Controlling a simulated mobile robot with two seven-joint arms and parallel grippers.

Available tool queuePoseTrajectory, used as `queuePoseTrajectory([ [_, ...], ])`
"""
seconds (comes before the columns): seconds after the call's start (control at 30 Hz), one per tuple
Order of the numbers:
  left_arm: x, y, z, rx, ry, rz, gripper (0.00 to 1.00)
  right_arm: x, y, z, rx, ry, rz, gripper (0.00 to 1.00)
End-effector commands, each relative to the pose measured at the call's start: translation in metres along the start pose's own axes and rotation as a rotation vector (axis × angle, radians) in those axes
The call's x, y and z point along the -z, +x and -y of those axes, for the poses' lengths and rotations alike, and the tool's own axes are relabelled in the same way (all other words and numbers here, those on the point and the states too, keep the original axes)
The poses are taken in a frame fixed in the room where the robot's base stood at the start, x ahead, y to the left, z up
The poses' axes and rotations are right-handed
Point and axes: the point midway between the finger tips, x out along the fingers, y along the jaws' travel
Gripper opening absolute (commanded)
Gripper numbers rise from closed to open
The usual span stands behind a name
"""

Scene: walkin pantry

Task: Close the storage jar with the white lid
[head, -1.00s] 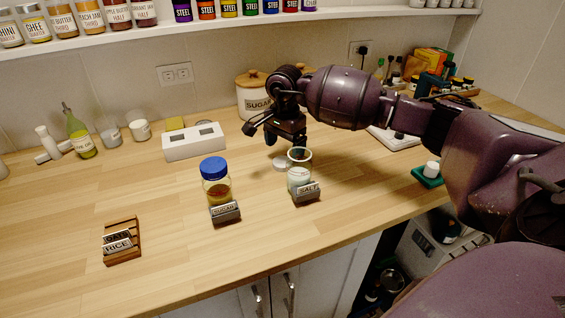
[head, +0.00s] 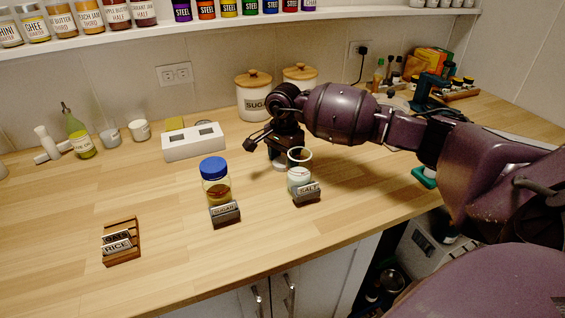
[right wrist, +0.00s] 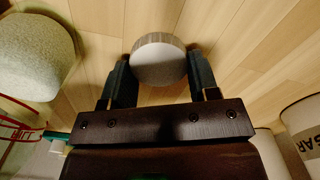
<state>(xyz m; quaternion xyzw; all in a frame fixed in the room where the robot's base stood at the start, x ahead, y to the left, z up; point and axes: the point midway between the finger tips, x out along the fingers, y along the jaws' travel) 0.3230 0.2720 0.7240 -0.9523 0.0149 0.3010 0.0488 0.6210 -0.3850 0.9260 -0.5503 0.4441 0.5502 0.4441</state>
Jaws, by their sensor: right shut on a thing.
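The open glass storage jar (head: 299,172) stands upright on the wooden counter, with white contents and a SALT label block (head: 306,193) at its front. My right gripper (head: 281,154) is low over the counter, just left of and behind the jar. Its fingers are shut on the round white lid (right wrist: 158,62), which sits between the fingertips in the right wrist view. In the head view only a small part of the lid (head: 280,167) shows beneath the gripper, and I cannot tell whether it touches the counter. My left gripper is not in view.
A blue-lidded jar (head: 215,183) with a SUGAR block stands to the left. Canisters with wooden lids (head: 253,98) stand behind my right gripper. A wooden rack (head: 122,243) lies front left. The front-left counter is mostly clear.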

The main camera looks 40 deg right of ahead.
Motion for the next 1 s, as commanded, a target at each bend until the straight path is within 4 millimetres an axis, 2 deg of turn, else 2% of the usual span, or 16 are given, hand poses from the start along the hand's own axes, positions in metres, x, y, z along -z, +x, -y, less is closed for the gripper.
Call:
queuePoseTrajectory([
  [0.27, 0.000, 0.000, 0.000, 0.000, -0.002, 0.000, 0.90, 0.000, -0.002, 0.000, 0.001, 0.000, 0.000, 0.33],
  [0.47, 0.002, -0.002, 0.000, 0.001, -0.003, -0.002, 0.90, 0.001, -0.021, 0.001, 0.003, 0.000, -0.003, 0.33],
  [1.0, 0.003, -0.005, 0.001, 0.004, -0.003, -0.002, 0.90, 0.000, -0.151, 0.000, 0.004, 0.000, -0.002, 0.33],
])
